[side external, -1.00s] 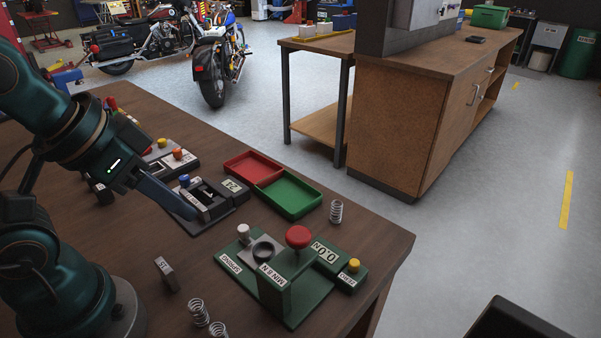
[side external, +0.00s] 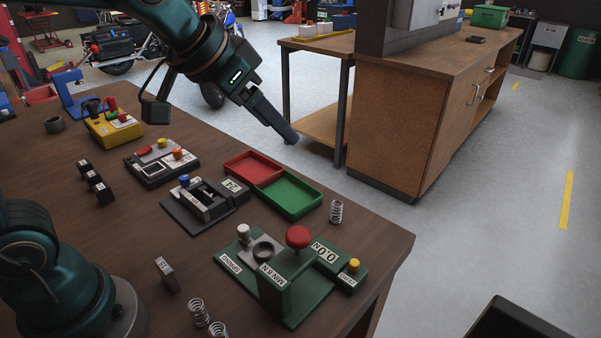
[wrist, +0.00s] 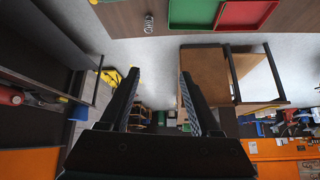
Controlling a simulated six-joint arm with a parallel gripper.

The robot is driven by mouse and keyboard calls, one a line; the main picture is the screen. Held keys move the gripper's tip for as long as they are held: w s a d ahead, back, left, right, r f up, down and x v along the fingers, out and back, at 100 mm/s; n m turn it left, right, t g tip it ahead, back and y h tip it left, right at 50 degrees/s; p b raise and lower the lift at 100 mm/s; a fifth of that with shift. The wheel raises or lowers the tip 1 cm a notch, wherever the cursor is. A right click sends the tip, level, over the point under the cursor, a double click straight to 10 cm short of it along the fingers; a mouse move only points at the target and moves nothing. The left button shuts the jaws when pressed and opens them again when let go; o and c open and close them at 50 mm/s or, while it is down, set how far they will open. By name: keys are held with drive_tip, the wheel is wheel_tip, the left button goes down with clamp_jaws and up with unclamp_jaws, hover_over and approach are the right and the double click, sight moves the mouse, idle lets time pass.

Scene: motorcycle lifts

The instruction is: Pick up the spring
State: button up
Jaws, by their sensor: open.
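A metal coil spring (side external: 336,211) stands upright on the brown table, right of the green tray. In the wrist view the same spring (wrist: 149,24) shows near the top, beyond the fingertips. Two more springs, one here (side external: 199,312) and one beside it (side external: 219,330), stand at the table's front. My gripper (side external: 291,138) is raised over the far edge of the table, up and to the left of the upright spring and well apart from it. In the wrist view its two fingers (wrist: 157,76) are spread with nothing between them.
A red tray (side external: 252,166) and a green tray (side external: 290,195) lie side by side left of the spring. A green spring tester (side external: 290,290) with a red knob stands in front of it. A black device (side external: 205,205) sits to the left. A wooden workbench (side external: 400,125) stands behind.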

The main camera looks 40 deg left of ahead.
drive_tip(key=w+d+f, duration=0.1)
drive_tip(key=w+f, duration=0.2)
drive_tip(key=w, duration=0.2)
drive_tip(key=g, duration=0.1)
hover_over(336, 204)
drive_tip(key=s+a, duration=0.2)
wheel_tip(336, 204, down, 4)
drive_tip(key=f, duration=0.3)
drive_tip(key=d+f+g, duration=0.1)
drive_tip(key=f, duration=0.2)
drive_tip(key=f+m+g, duration=0.1)
drive_tip(key=f, duration=0.2)
drive_tip(key=shift+w+d, duration=0.25)
drive_tip(key=shift+w, duration=0.05)
drive_tip(key=shift+x, duration=2.45)
clamp_jaws()
